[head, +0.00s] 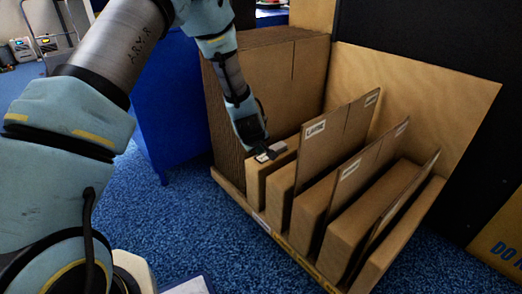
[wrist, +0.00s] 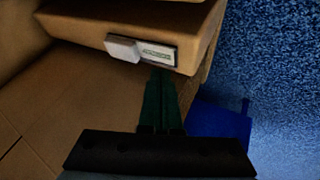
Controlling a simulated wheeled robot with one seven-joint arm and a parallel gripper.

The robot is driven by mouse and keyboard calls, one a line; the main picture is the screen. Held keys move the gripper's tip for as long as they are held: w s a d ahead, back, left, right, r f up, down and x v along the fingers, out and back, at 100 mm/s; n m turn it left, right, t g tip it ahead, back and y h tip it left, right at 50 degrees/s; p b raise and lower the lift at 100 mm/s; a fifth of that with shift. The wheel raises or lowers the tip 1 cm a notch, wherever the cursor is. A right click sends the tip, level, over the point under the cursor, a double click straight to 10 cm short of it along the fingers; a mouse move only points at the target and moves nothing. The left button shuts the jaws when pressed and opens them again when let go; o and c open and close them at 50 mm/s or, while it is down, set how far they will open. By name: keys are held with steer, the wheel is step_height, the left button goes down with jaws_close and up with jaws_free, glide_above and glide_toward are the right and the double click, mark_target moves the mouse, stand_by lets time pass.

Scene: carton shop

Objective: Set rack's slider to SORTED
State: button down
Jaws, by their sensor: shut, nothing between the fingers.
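The cardboard rack (head: 310,262) stands on the blue carpet with upright dividers in it. Its slider (wrist: 123,48) is a pale block at the left end of a small light plate (wrist: 158,53) in the wrist view. Green lettering shows on the plate to the right of the block, too small to read surely. The plate also shows on the rack's front block in the head view (head: 262,157). My gripper (wrist: 161,72) is shut and empty, its tips close to the plate's lower edge, right of the slider. I cannot tell if they touch. In the head view my gripper (head: 270,151) partly covers the plate.
Flat cartons (head: 265,85) stack upright at the rack's back left. Labelled dividers (head: 325,140) rise just right of my gripper. A blue bin (head: 165,105) stands left of the rack. Carpet (head: 180,220) is clear in front.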

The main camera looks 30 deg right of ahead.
steer(key=p+v, duration=0.1)
steer(key=v, duration=0.4)
steer(key=shift+s+a+r, duration=0.1)
steer(key=shift+s+r, duration=0.05)
steer(key=shift+r, duration=0.1)
steer(key=w+a+r+y, duration=0.1)
steer(key=a+r, duration=0.2)
steer(key=a, duration=0.3)
steer(key=w+a+r+m+g, duration=0.1)
steer(key=a+r, duration=0.2)
steer(key=a, duration=0.4)
steer(key=w+a+r+y, duration=0.1)
steer(key=a+r, duration=0.2)
steer(key=a, duration=0.3)
steer(key=s+a+r+g+y, duration=0.1)
steer(key=s+a+r, duration=0.1)
steer(key=s+a, duration=0.35)
steer(key=s+a+r+m+g+y, duration=0.1)
steer(key=s+a+r, duration=0.1)
steer(key=a, duration=0.6)
steer(key=s+a+r+g+y, duration=0.1)
steer(key=s+a+r, duration=0.25)
steer(key=a, duration=0.35)
step_height(320, 180, up, 34)
steer(key=p, duration=3.5)
steer(key=shift+a+r+p, duration=0.15)
steer(key=shift+p, duration=0.2)
